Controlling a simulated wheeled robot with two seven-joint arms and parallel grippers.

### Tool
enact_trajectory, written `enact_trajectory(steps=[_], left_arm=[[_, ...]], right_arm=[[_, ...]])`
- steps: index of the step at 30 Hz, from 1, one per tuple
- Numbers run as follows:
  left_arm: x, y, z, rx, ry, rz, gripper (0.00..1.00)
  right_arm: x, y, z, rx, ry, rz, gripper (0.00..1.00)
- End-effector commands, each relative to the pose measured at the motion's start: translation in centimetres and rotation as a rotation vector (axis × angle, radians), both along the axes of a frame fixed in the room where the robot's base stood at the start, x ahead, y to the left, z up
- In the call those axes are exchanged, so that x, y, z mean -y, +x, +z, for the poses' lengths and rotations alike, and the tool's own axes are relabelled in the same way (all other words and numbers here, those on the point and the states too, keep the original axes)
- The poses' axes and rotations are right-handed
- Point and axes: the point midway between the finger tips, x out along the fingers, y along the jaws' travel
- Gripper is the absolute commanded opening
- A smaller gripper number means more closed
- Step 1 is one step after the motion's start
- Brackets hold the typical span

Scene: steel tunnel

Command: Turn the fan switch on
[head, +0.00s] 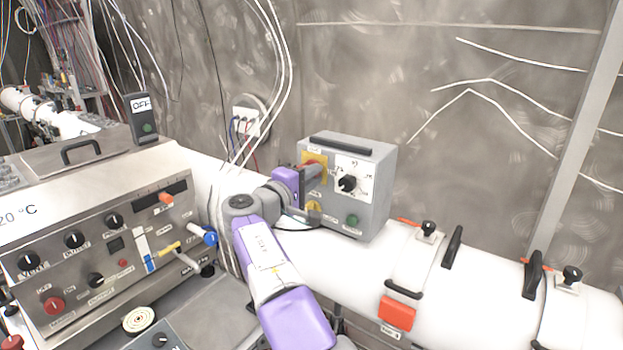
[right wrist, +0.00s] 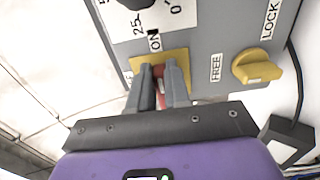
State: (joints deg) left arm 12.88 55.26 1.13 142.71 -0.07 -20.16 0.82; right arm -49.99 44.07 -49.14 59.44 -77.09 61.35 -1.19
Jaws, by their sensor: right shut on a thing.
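The grey control box (head: 372,205) stands on the white pipe. The fan switch is a red lever on a yellow plate (head: 320,158) on the box's front, partly hidden by my right gripper (head: 313,171). In the right wrist view, my right gripper (right wrist: 160,85) is shut on the red switch (right wrist: 158,71), with a finger on each side. An ON label (right wrist: 154,40) sits beside the yellow plate. The lever's exact position is hard to tell behind the fingers. My left gripper is not in view.
A yellow knob (right wrist: 256,70) between FREE and LOCK labels is close to the gripper. The box also has a black dial (head: 347,184) and a green button (head: 352,220). A large control panel (head: 90,250) stands to the left; straps and clamps line the white pipe to the right.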

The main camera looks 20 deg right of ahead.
Motion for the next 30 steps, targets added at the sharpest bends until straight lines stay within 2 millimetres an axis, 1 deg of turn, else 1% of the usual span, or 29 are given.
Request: enact_trajectory(steps=[8, 9, 13, 14, 23, 26, 30], left_arm=[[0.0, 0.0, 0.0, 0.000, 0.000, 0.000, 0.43], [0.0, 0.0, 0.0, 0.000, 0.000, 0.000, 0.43], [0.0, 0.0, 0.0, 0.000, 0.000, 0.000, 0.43], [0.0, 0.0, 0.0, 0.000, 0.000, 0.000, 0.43], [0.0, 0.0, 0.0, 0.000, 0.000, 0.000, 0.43], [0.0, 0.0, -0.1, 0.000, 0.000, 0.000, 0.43], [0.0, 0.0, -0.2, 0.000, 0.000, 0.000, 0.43]], right_arm=[[0.0, 0.0, 0.0, 0.002, 0.004, 0.000, 0.00], [0.0, 0.0, 0.0, 0.002, 0.004, 0.000, 0.20], [0.0, 0.0, 0.0, 0.001, 0.003, 0.000, 0.40], [0.0, 0.0, 0.0, 0.002, 0.003, 0.000, 0.43], [-0.2, -0.1, 0.0, 0.001, 0.002, 0.001, 0.43], [-1.1, -0.7, 0.0, 0.000, 0.001, 0.003, 0.43], [-3.0, -2.2, 0.0, 0.001, 0.002, 0.005, 0.43]])
